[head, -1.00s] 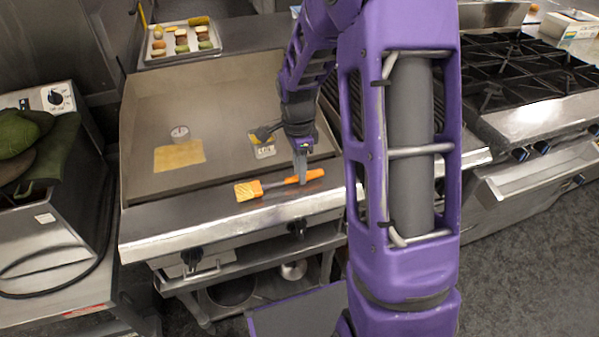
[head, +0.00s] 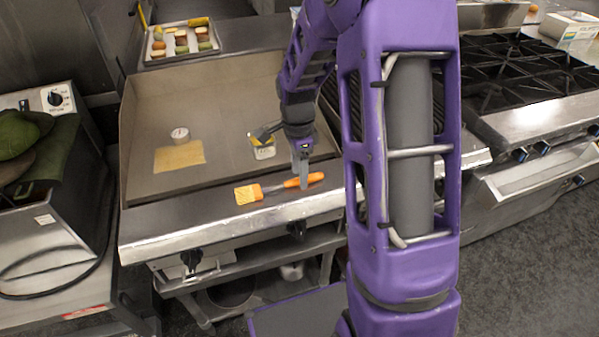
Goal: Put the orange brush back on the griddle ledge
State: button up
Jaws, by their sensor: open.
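The orange brush (head: 248,194) lies along the front ledge (head: 180,222) of the griddle. Its pale bristle end points left and its orange handle points right. My gripper (head: 303,180) points down at the handle, with its fingers around or right beside it. It is open. The fingers partly cover the handle, and I cannot tell whether one touches it.
A small white container (head: 263,148) stands on the griddle plate just behind my gripper. A yellowish sheet (head: 180,156) and a small white cup (head: 180,134) are farther left. A food tray (head: 181,41) sits behind the griddle; burners (head: 520,70) are at right.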

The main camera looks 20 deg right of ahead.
notch_tip(320, 180, up, 11)
jog(key=shift+w+r+p, duration=0.15)
jog(key=shift+r+p, duration=0.05)
jog(key=shift+p, duration=0.25)
jog(key=shift+a, duration=0.15)
